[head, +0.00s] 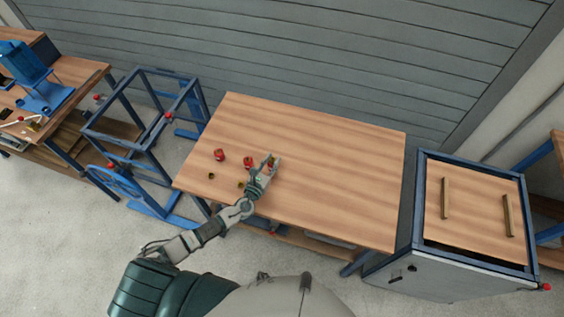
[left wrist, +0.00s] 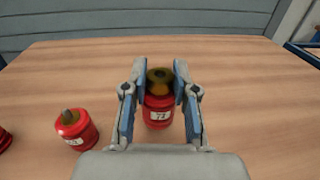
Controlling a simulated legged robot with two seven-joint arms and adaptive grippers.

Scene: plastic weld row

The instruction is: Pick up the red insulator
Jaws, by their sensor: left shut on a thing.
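A red insulator (left wrist: 158,110) with a brass-coloured top and a white label stands between the fingers of my left gripper (left wrist: 160,98) in the left wrist view. The left gripper (head: 270,163) is shut on it over the wooden table (head: 330,150). In the head view the gripper mostly hides this insulator. Whether it touches the table is hard to tell. A second red insulator (head: 249,162) stands just left of the gripper, and it also shows in the left wrist view (left wrist: 76,130). A third (head: 219,155) stands farther left. My right gripper is not in view.
Small brass-coloured pieces (head: 211,176) lie near the table's left front edge. The table's right half is clear. A blue frame (head: 140,125) stands left of the table. A blue-framed cabinet (head: 470,215) with two handles stands on the right. A slatted wall (head: 300,50) is behind.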

